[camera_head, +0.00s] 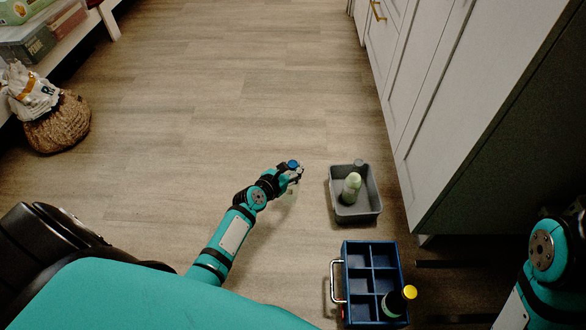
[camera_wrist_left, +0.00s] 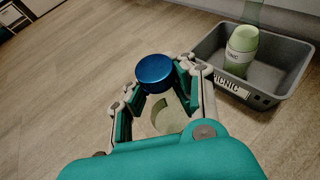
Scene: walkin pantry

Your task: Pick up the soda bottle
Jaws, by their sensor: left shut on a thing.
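The soda bottle, a clear bottle with a blue cap (camera_head: 293,164), is between the fingers of my left gripper (camera_head: 297,175), over the wood floor left of the grey bin. In the left wrist view the blue cap (camera_wrist_left: 154,74) stands up between the two fingers of the left gripper (camera_wrist_left: 158,84), which is shut on the bottle. Most of the bottle's body is hard to make out. Whether its base touches the floor I cannot tell. My right gripper is not in view.
A grey bin (camera_head: 371,214) marked PICNIC holds a pale green bottle (camera_head: 351,188). A blue divided caddy (camera_head: 372,249) with a yellow-capped dark bottle (camera_head: 393,304) stands nearer. White cabinets (camera_head: 421,100) line the right.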

